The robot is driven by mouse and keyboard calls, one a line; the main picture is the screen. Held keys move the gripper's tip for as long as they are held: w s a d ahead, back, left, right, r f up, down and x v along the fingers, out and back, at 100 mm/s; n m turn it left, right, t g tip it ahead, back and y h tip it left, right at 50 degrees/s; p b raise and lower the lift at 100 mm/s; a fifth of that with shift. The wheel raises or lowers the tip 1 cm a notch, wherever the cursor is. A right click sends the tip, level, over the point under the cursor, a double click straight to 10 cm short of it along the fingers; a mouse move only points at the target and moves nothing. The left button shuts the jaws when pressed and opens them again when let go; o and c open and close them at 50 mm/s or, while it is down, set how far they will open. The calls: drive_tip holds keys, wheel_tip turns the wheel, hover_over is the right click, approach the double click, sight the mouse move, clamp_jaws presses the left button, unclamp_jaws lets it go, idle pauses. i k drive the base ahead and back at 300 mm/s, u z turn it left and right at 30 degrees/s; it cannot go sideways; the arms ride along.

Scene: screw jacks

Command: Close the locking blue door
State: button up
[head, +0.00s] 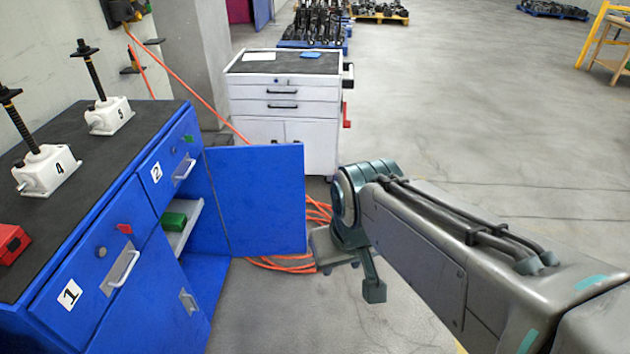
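The blue door (262,200) of the blue cabinet (150,235) stands swung wide open, out from the cabinet's right end. It shows as a flat blue panel, and no handle is visible on the face toward me. The compartment behind it is exposed, with a grey shelf holding a green box (174,221). A second blue door (165,300) with a small metal latch handle is shut at the left. My gripper (349,279) hangs to the right of the open door, apart from it. Its fingers look spread and empty, though partly hidden by the wrist.
White screw jacks (46,171) and a red box (12,244) stand on the cabinet's dark top. A white drawer cart (285,105) stands behind the door. An orange hose (283,264) lies on the floor beyond the door. The floor in front is clear.

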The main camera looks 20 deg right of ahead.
sight(260, 189)
drive_tip(key=z, duration=1.2)
drive_tip(key=i, duration=5.35)
drive_tip(key=u, duration=4.5)
